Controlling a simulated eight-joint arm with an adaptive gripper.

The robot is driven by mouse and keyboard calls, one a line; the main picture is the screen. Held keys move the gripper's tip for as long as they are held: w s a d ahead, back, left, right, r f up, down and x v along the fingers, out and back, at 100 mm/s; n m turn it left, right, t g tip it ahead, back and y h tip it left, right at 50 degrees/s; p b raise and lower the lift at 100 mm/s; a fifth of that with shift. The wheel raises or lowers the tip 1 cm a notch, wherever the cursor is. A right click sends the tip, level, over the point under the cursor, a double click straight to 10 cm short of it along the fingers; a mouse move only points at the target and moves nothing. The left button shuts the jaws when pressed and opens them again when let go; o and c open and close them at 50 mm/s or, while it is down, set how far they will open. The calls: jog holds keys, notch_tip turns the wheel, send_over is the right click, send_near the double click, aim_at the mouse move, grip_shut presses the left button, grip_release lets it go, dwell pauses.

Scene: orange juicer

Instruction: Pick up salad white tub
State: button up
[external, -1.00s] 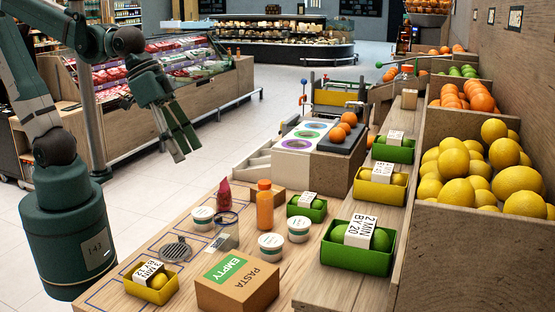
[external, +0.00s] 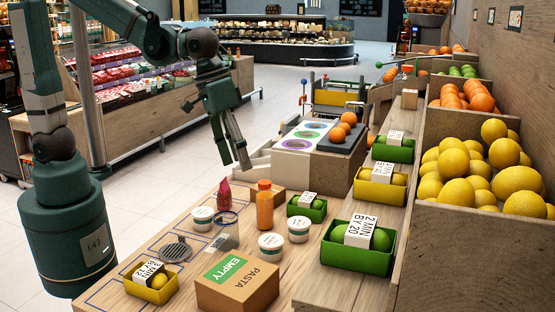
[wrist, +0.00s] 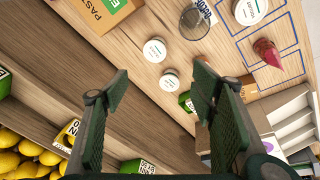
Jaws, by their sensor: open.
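Three white-lidded tubs stand on the wooden counter: one at the left (external: 202,217), one at front centre (external: 270,245) and one just right of it (external: 298,229). In the wrist view two tubs lie close together, an upper one (wrist: 155,50) and a lower one (wrist: 169,81); the third (wrist: 250,10) is cut by the top edge. Their lid print is too small to tell which is salad.
Larger fruit crates (external: 358,249) line the right side.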

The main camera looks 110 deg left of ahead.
jog(key=w+a+f+n+g, duration=0.1)
jog(key=w+a+f+n, duration=0.2)
jog(key=w+a+f, duration=0.3)
jog(key=n+g+p, duration=0.2)
jog(key=n, duration=0.2)
send_over(299, 222)
jog(key=d, duration=0.1)
jog(key=shift+h, duration=0.3)
jog(key=f, duration=0.9)
jog(key=shift+s, duration=0.25)
jog(key=shift+w+a+f+n, duration=0.2)
jog(key=shift+a+f+n, duration=0.2)
jog(key=shift+f, duration=0.35)
jog(key=shift+f, duration=0.1)
jog(key=shift+f, duration=1.2)
jog(key=shift+f, duration=2.6)
jog(key=c, duration=0.9)
